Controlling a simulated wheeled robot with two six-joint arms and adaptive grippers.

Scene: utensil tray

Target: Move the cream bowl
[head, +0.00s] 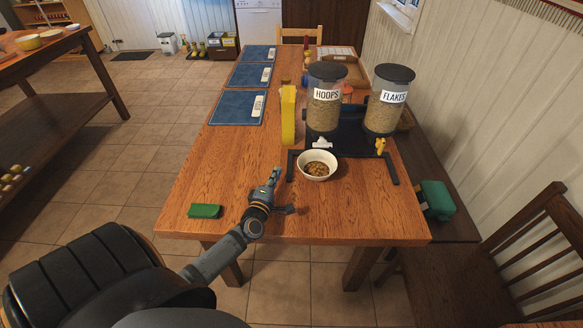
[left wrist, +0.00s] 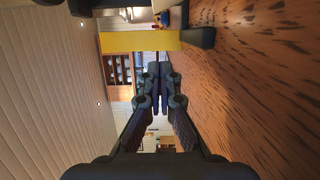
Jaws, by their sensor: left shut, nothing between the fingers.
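The cream bowl (head: 326,157) stands upright on the wooden table in the head view, below the dispenser marked HOOPS (head: 325,112). Brown cereal pieces lie in it. My left gripper (head: 276,174) is to the left of the bowl and apart from it, low over the table. Its fingers are shut and empty; they also show closed together in the left wrist view (left wrist: 159,86). The bowl does not show in the left wrist view. My right gripper is in neither view.
A dark stand (head: 391,169) frames the bowl area, with the FLAKES dispenser (head: 385,115) at right. A yellow box (head: 288,114) stands behind the gripper. Blue mats (head: 228,109) line the left edge. The front right table is clear.

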